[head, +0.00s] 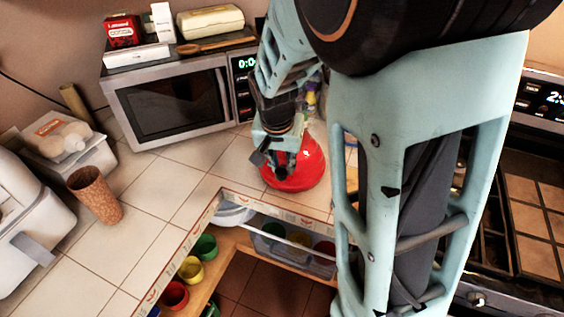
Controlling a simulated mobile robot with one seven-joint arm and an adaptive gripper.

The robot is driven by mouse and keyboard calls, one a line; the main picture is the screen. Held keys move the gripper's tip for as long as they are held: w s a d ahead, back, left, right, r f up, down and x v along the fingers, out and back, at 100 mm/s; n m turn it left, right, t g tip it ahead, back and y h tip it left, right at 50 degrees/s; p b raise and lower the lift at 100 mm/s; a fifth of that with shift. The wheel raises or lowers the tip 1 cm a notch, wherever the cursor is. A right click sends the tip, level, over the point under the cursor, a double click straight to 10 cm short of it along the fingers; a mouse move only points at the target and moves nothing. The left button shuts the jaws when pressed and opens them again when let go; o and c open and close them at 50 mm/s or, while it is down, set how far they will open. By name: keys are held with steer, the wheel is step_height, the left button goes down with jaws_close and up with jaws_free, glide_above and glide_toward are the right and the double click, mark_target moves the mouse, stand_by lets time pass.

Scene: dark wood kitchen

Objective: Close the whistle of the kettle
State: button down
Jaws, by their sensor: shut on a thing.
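A red kettle (300,172) stands on the white tiled counter, right of the microwave. My gripper (276,163) is at the kettle's upper left part, pointing down, and is shut on a part of it. The gripper and my arm cover the kettle's top and handle. The whistle and spout cannot be made out, so whether the whistle is open or shut does not show.
A microwave (168,108) stands behind to the left, with boxes on top. A brown cup (95,194) stands on the counter at left. Coloured cups (190,269) sit on a shelf below the counter edge. A stove (520,205) is at right. The counter left of the kettle is clear.

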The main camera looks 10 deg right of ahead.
steer(key=shift+s+a+f+t+h+b, duration=0.1)
steer(key=shift+f+t+h+b, duration=0.1)
steer(key=shift+t+b, duration=0.55)
steer(key=shift+s+a+f+t+h+b, duration=0.1)
steer(key=shift+t+h+b, duration=0.2)
steer(key=shift+b, duration=0.85)
steer(key=t+b, duration=0.1)
steer(key=b, duration=0.2)
steer(key=t+b, duration=0.1)
steer(key=b, duration=0.2)
steer(key=shift+s+f+h+b, duration=0.2)
steer(key=shift+h+b, duration=0.1)
steer(key=shift+h, duration=0.1)
steer(key=t+b, duration=0.1)
steer(key=b, duration=0.4)
steer(key=t+h+b, duration=0.1)
steer(key=b, duration=0.4)
steer(key=t+b, duration=0.1)
steer(key=b, duration=0.4)
steer(key=shift+s+a+f+h, duration=0.1)
steer(key=shift+s+f+h, duration=0.1)
steer(key=shift+s+h, duration=0.1)
steer(key=t+b, duration=0.1)
steer(key=b, duration=0.4)
steer(key=shift+r+h, duration=0.3)
steer(key=c, duration=2)
jaws_free()
steer(key=p, duration=0.2)
steer(key=shift+r+p, duration=0.3)
steer(key=shift+p, duration=0.1)
